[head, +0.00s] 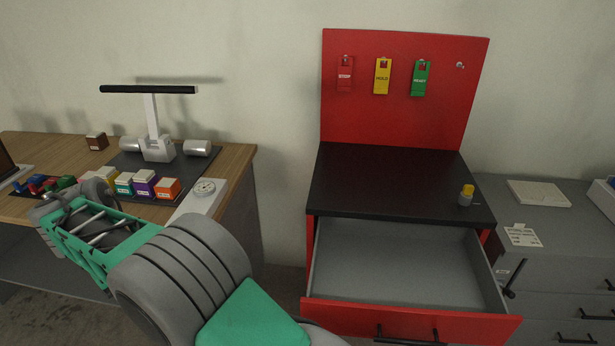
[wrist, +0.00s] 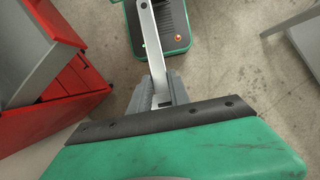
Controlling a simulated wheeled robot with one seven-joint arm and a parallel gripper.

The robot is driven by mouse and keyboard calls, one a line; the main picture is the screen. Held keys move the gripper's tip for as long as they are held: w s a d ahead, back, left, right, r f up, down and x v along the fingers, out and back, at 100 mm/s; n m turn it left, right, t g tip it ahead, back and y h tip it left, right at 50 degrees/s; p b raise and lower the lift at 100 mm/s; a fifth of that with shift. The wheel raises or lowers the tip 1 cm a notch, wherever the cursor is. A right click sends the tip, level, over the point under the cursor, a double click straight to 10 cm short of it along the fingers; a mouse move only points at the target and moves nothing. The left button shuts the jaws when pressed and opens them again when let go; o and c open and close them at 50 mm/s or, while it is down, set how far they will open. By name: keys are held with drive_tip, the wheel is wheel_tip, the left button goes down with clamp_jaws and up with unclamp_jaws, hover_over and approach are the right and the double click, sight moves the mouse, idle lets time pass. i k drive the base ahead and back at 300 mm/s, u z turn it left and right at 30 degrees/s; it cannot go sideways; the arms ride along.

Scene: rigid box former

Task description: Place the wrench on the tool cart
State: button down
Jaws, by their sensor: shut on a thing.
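My gripper (wrist: 160,92) shows in the wrist view with its grey fingers shut on a long, flat silver bar, which looks like the wrench (wrist: 151,45). The bar runs up and out of the top of that view, so its far end is hidden. It is held above the floor, apart from the cart. The gripper and wrench cannot be made out in the head view.
Red, yellow and green tags (head: 421,79) hang on the panel. A yellow-topped knob (head: 466,195) sits at the cart top's right edge. A grey cabinet (head: 560,225) stands right.

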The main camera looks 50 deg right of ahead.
sight(382, 190)
drive_tip(key=u, duration=1.55)
drive_tip(key=k, duration=1.05)
drive_tip(key=z, duration=0.4)
